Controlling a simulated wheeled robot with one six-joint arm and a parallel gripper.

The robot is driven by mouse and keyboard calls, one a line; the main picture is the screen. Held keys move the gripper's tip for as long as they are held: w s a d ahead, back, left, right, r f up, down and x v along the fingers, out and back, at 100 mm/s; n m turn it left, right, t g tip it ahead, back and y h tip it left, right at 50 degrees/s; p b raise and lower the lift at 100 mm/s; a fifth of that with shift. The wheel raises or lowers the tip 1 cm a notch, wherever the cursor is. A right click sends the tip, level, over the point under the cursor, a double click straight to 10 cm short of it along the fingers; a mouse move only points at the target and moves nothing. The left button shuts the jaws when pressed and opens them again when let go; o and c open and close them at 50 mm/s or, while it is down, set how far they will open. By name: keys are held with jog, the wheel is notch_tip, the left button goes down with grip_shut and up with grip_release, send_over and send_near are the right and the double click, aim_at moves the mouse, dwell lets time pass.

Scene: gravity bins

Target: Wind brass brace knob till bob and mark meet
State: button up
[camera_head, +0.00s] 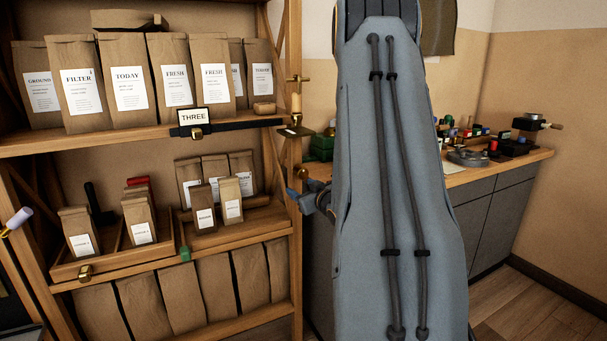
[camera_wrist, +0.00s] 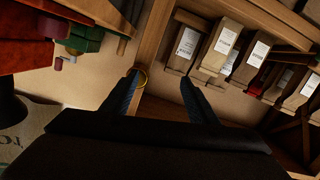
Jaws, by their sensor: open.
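A small brass round piece (camera_head: 303,172), which looks like the brace knob, sits at the right upright of the shelf rack in the head view. In the wrist view a brass ring (camera_wrist: 143,78) shows right by the left fingertip; I cannot tell whether they touch. My gripper (camera_wrist: 161,84) is open, its two blue-grey fingers apart with the wooden upright beyond them. In the head view my gripper (camera_head: 299,188) is mostly hidden by my arm. A brass fitting (camera_head: 297,80) with a cream cylinder is higher on the upright. Bob and mark are too small to make out.
The shelf rack (camera_head: 215,238) holds several paper bags (camera_head: 127,86) and a wooden tray (camera_head: 84,265). A sign reading THREE (camera_head: 194,116) is on the upper shelf edge. A grey counter (camera_head: 500,190) with small items stands at the right, partly behind my arm.

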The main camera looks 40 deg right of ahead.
aim_at(304, 174)
jog(key=shift+t, duration=0.8)
jog(key=w+d, duration=0.1)
jog(key=w, duration=0.1)
jog(key=w+d+r+p, duration=0.1)
jog(key=w+d, duration=0.3)
jog(key=shift+d+r+p, duration=0.2)
jog(key=shift+r+p, duration=0.1)
jog(key=shift+r, duration=0.05)
